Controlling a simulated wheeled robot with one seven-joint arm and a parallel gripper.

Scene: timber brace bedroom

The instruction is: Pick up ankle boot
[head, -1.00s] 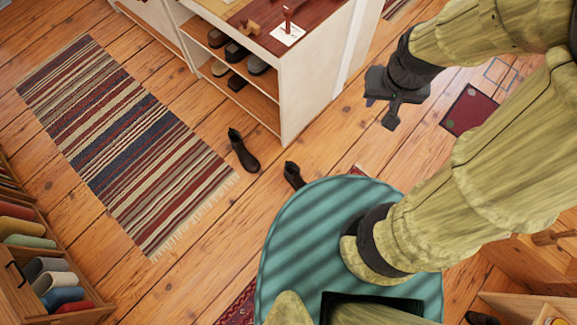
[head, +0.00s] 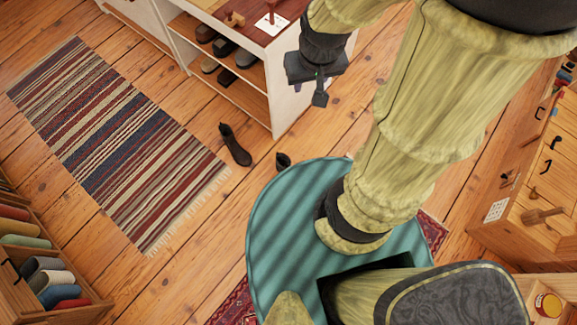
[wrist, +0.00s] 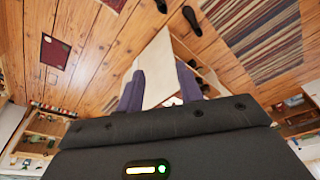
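A dark ankle boot (head: 236,146) lies on the wooden floor between the striped rug and the shelf unit. A second dark boot (head: 283,161) is partly hidden behind my teal base. In the wrist view, one boot (wrist: 192,20) shows whole near the top, and the other (wrist: 161,5) is cut by the top edge. My gripper (head: 320,95) is raised above the floor, to the right of both boots and apart from them. The wrist view shows its two purple fingers (wrist: 162,90) spread apart with nothing between them.
A white shelf unit (head: 285,98) with shoes inside stands behind the boots. The striped rug (head: 115,145) lies to the left. A wooden cabinet (head: 540,190) stands at the right. Bare floor is free around the boot nearest the rug.

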